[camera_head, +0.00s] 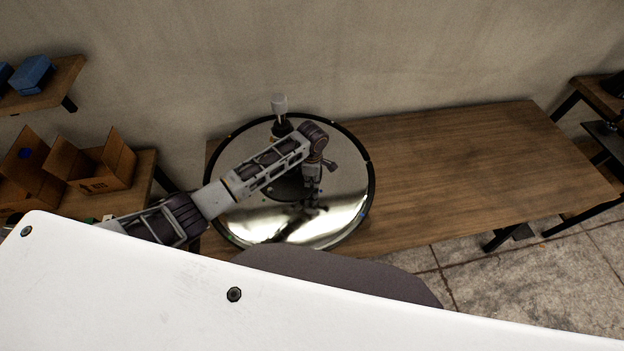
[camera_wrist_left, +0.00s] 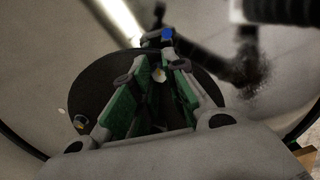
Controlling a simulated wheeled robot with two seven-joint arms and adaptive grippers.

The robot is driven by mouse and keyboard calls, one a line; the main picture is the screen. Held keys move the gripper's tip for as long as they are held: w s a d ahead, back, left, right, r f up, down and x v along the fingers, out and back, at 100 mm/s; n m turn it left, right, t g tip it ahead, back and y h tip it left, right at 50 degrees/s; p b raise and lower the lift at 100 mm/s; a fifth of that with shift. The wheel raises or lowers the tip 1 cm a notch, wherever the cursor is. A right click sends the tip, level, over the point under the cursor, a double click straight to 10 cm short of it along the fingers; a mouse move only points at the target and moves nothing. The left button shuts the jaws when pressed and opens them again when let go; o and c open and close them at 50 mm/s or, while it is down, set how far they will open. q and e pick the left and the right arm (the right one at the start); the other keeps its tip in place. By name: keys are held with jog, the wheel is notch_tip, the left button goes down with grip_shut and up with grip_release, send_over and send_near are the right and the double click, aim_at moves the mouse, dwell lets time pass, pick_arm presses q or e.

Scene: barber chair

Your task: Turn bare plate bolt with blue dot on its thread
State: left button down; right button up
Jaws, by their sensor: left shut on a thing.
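A round mirror-like plate (camera_head: 335,225) with a black rim lies on the wooden table. A dark disc (camera_head: 290,187) is at its middle; it also shows in the left wrist view (camera_wrist_left: 98,82). My left gripper (camera_head: 311,204) points down over the plate, right of its middle. In the left wrist view its green-padded fingers (camera_wrist_left: 160,72) are closed in around a small pale, bolt-like thing (camera_wrist_left: 158,76), mostly hidden by them. A blue dot (camera_wrist_left: 168,33) shows just beyond the fingertips; I cannot tell what carries it. Another small bolt (camera_wrist_left: 80,122) sits at the disc's left edge. My right gripper is out of view.
A white-and-black bottle-like thing (camera_head: 280,112) stands at the plate's back edge. The table (camera_head: 470,160) is bare on the right. Open cardboard boxes (camera_head: 92,165) stand at left. A white panel and a dark rounded shape (camera_head: 330,272) fill the foreground.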

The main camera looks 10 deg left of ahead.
pick_arm(q)
jog(key=m, duration=1.2)
jog(key=shift+m, duration=0.4)
jog(key=m, duration=0.4)
jog(key=shift+m, duration=0.3)
jog(key=m, duration=0.3)
jog(key=shift+m, duration=0.4)
jog(key=m, duration=0.8)
jog(key=shift+m, duration=1.9)
